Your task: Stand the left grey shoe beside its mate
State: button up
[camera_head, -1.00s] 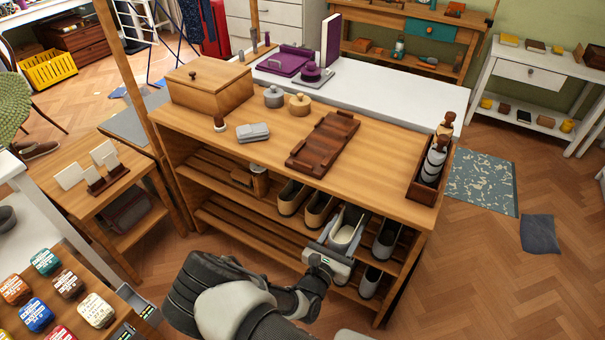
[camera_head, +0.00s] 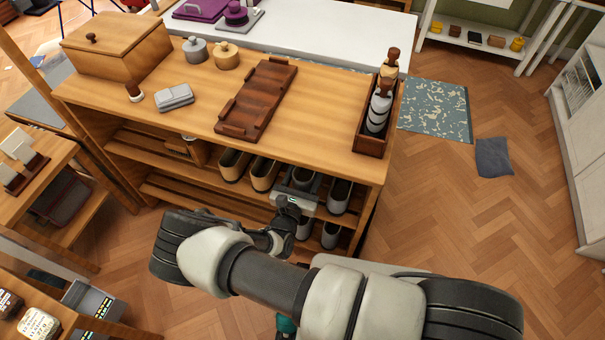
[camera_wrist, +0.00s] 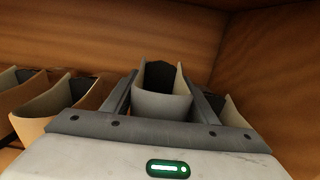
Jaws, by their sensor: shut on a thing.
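The left grey shoe (camera_head: 303,181) is in the upper bay of the wooden shoe rack, partly hidden by my gripper (camera_head: 294,192). In the wrist view the grey shoe (camera_wrist: 162,100) stands upright between the two fingers of my gripper (camera_wrist: 162,92), which are shut on it. Its mate, another grey shoe (camera_head: 340,195), stands just to the right on the same shelf. In the wrist view a shoe's edge (camera_wrist: 235,114) shows behind the right finger. I cannot tell whether the held shoe's sole touches the shelf.
Two tan shoes (camera_head: 264,173) stand to the left on the same shelf. More grey shoes (camera_head: 331,235) are on the shelf below. The rack's top (camera_head: 310,110) is close above, with a brown tray (camera_head: 258,98) and a bottle box (camera_head: 373,128). The rack's side wall bounds the bay at right.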

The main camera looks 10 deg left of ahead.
aim_at(308, 175)
jog(key=shift+f+b, duration=0.65)
jog(key=shift+f, duration=1.6)
jog(key=shift+f, duration=0.15)
jog(key=o, duration=1.4)
jog(key=shift+r, duration=0.2)
jog(key=s+a+p, duration=0.1)
jog(key=s, duration=1)
jog(key=shift+s+a, duration=0.3)
jog(key=shift+s, duration=0.1)
